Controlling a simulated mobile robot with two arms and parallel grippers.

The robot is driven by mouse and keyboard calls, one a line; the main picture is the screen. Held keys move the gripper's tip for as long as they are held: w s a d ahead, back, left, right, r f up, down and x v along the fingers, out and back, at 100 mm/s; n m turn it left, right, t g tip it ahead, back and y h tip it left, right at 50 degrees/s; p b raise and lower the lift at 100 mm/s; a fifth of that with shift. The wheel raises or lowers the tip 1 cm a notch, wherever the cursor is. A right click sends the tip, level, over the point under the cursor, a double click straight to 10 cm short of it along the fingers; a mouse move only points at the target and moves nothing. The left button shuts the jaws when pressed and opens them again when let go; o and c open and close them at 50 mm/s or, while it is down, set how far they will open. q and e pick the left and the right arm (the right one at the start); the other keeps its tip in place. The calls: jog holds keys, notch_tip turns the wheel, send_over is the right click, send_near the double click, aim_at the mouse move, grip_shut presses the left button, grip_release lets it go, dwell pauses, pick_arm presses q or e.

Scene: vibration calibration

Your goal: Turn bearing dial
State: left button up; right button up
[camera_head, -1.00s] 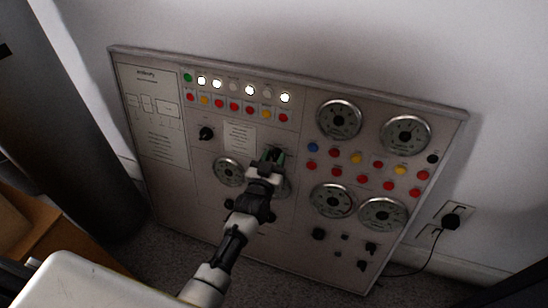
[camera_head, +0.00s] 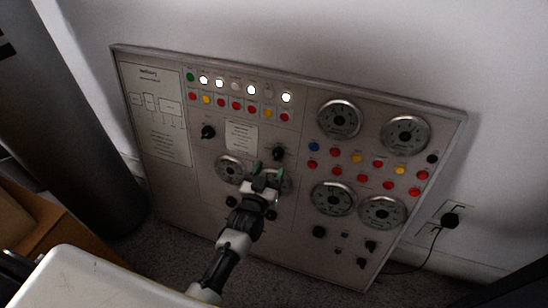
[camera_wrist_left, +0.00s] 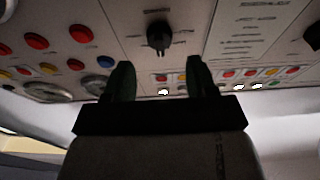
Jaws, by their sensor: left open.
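The grey control panel (camera_head: 300,255) leans against the wall. A black rotary knob (camera_head: 278,153) sits on it, just right of a small paper label; I cannot read which dial is the bearing one. In the left wrist view the knob (camera_wrist_left: 159,37) shows beyond the fingertips, roughly centred between them. My left gripper (camera_head: 267,172) is open and empty, just below the knob in the head view and apart from it. Its two dark fingers (camera_wrist_left: 160,72) stand apart. My right gripper is not in view.
A second black knob (camera_head: 208,131) is left of the label (camera_head: 241,136). Rows of red, yellow and blue buttons and lit lamps surround the area. Several round gauges (camera_head: 339,118) fill the right side. A plug with a cable (camera_head: 449,221) is in the wall socket at right.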

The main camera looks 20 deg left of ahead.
pick_arm(q)
jog(key=s, duration=0.5)
jog(key=shift+s+a+f+p, duration=0.1)
jog(key=shift+s+f+p, duration=0.15)
jog(key=shift+s+p, duration=0.1)
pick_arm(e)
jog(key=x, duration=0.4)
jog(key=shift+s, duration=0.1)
